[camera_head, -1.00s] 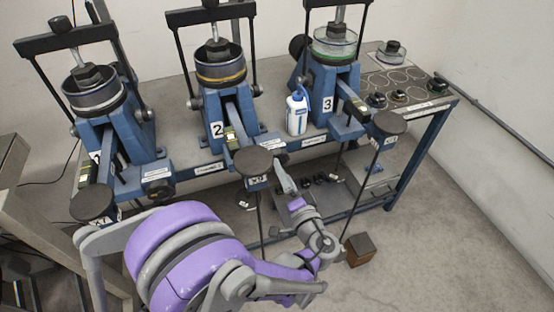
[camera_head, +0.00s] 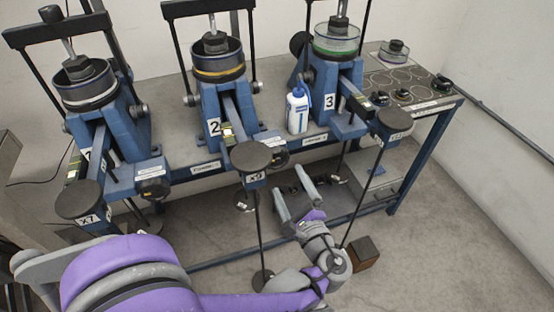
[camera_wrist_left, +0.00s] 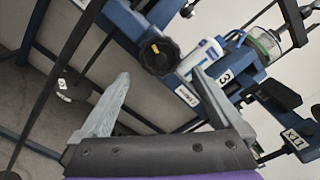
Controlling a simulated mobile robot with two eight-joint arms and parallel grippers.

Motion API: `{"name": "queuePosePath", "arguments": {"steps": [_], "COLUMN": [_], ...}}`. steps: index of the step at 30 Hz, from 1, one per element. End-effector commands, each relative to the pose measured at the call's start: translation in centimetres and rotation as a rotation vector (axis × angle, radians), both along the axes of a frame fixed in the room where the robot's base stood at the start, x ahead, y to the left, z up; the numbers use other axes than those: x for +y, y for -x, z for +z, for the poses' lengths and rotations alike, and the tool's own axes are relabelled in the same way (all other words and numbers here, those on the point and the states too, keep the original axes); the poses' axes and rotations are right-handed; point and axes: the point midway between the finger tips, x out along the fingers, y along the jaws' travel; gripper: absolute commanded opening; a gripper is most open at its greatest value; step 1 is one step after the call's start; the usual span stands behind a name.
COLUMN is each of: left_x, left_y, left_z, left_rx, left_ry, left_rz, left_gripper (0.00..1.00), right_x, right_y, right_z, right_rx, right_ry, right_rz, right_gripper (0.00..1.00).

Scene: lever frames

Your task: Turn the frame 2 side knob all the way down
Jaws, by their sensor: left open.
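Frame 2 (camera_head: 213,125) is the middle blue lever frame, with the number 2 on its front. Its side knob (camera_head: 279,158) is black and round, low on the right side, partly behind the round black lever end (camera_head: 251,155). In the left wrist view the knob (camera_wrist_left: 159,56) shows a yellow mark and lies beyond the fingertips, between them. My left gripper (camera_head: 290,184) is open and empty, below and a little right of the knob, apart from it. Both spread fingers also show in the left wrist view (camera_wrist_left: 160,77). My right gripper is not in view.
A white and blue bottle (camera_head: 297,111) stands between frame 2 and frame 3 (camera_head: 330,95). Frame 1 (camera_head: 105,135) is at left. Thin black rods hang from the lever ends near my gripper. A brown block (camera_head: 364,254) is on the floor at right.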

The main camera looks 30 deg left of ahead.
Motion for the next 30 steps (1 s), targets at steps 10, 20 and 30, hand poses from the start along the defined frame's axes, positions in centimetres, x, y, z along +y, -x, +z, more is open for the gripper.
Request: {"name": "queuePosePath", "arguments": {"steps": [10,20,30], "left_x": [3.4,7.1,7.1], "left_y": [-2.8,-6.0,-6.0], "left_z": [0.1,0.0,0.0], "left_rx": [-0.001,-0.001,-0.001], "left_ry": [-0.001,0.0,0.004], "left_rz": [0.004,0.003,-0.001], "left_gripper": [1.0,1.0,0.44], "right_x": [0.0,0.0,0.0], "right_y": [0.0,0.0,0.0], "right_z": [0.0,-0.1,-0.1], "right_rx": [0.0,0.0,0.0], "right_ry": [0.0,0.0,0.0], "right_rz": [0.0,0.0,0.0], "right_gripper": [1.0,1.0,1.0]}}
